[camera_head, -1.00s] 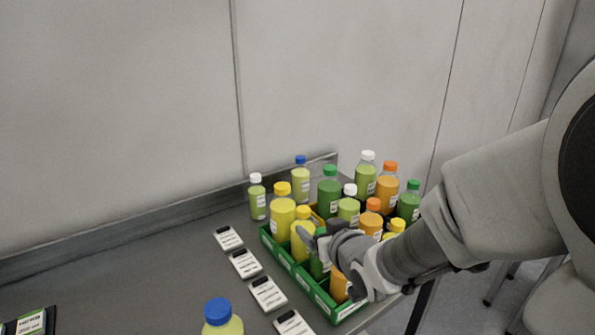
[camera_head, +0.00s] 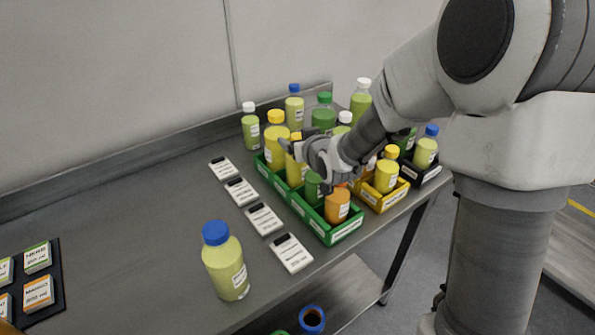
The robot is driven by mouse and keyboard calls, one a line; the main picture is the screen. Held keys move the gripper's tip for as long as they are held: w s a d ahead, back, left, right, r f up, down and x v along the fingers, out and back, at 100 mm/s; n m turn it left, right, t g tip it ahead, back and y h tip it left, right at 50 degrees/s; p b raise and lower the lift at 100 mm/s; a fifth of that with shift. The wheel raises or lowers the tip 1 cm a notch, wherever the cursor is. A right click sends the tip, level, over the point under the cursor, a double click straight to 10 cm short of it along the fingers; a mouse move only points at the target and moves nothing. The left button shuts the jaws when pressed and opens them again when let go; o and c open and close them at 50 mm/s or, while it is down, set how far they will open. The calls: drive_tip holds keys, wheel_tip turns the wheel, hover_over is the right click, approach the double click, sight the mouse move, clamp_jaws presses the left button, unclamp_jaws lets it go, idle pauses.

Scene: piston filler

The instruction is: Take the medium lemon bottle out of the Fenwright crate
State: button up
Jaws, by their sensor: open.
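A green crate (camera_head: 322,227) stands on the table; its label is too small to read, so I cannot tell if it is the Fenwright one. In it are a larger yellow bottle (camera_head: 276,153) with a yellow cap, a smaller yellow bottle (camera_head: 293,174) that looks like the medium lemon one, a green bottle (camera_head: 313,188) and an orange bottle (camera_head: 338,205). My gripper (camera_head: 292,149) is open at the upper part of the smaller yellow bottle and partly covers it. I cannot tell whether the fingers touch it.
A yellow crate (camera_head: 385,201) and a black crate (camera_head: 424,176) with bottles stand to the right. Several white label blocks (camera_head: 264,219) line the green crate's left. A blue-capped bottle (camera_head: 226,268) stands in front. More bottles crowd behind. The table's left middle is clear.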

clamp_jaws()
idle(0.4)
drive_tip(key=shift+r, duration=0.1)
idle(0.9)
